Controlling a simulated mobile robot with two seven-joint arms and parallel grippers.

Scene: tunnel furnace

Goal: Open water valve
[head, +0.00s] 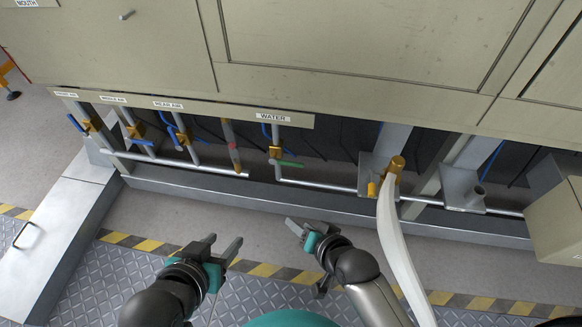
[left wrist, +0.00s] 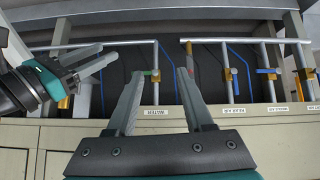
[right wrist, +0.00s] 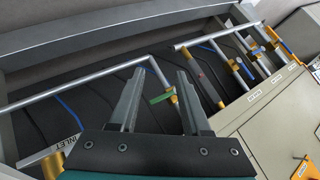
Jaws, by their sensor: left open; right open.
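The water valve has a brass body (head: 275,152) and a green lever (head: 291,164) pointing right, roughly along the horizontal pipe. It sits below the WATER label (head: 272,117). My left gripper (head: 226,242) is open and empty, in front of the pipes and apart from the valve. My right gripper (head: 300,232) is open and empty, nearer the valve but not touching it. The green lever shows between the fingers in the left wrist view (left wrist: 148,73) and in the right wrist view (right wrist: 160,98); this is only line of sight.
Several blue-handled air valves (head: 181,135) stand left of the water valve. A silver beam (head: 250,197) runs below the pipes. A brass fitting with a pale hose (head: 392,225) is at right. The furnace panel (head: 330,60) overhangs the pipes. Open floor lies before the beam.

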